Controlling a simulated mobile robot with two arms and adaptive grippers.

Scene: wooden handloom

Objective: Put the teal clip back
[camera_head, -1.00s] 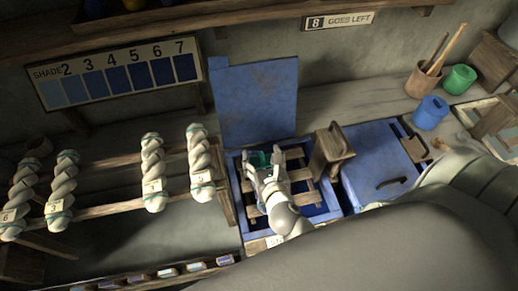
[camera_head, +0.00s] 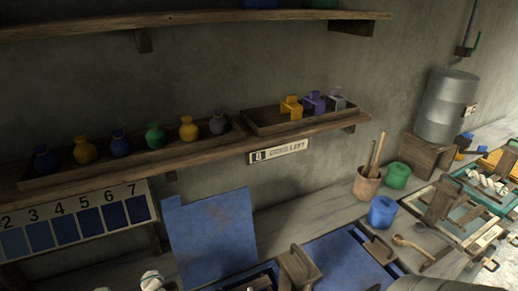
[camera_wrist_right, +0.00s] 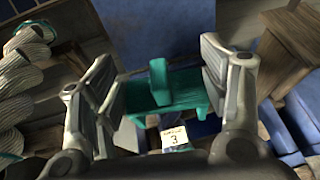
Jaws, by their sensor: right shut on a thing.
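The teal clip (camera_wrist_right: 180,95) is between the fingers of my right gripper (camera_wrist_right: 163,78) in the right wrist view. The gripper is shut on it. A white tag reading 3 (camera_wrist_right: 175,138) shows just below the clip; what it hangs on is mostly hidden. In the head view a small tray (camera_head: 262,128) on the wall shelf holds a yellow clip (camera_head: 291,107), a purple clip (camera_head: 313,102) and a pale grey clip (camera_head: 337,100). The right gripper is out of the head view. My left gripper is in neither current view.
Several coloured jars stand in a longer tray (camera_head: 160,156) on the same shelf (camera_head: 110,168). Striped skeins (camera_wrist_right: 28,45) lie left in the wrist view.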

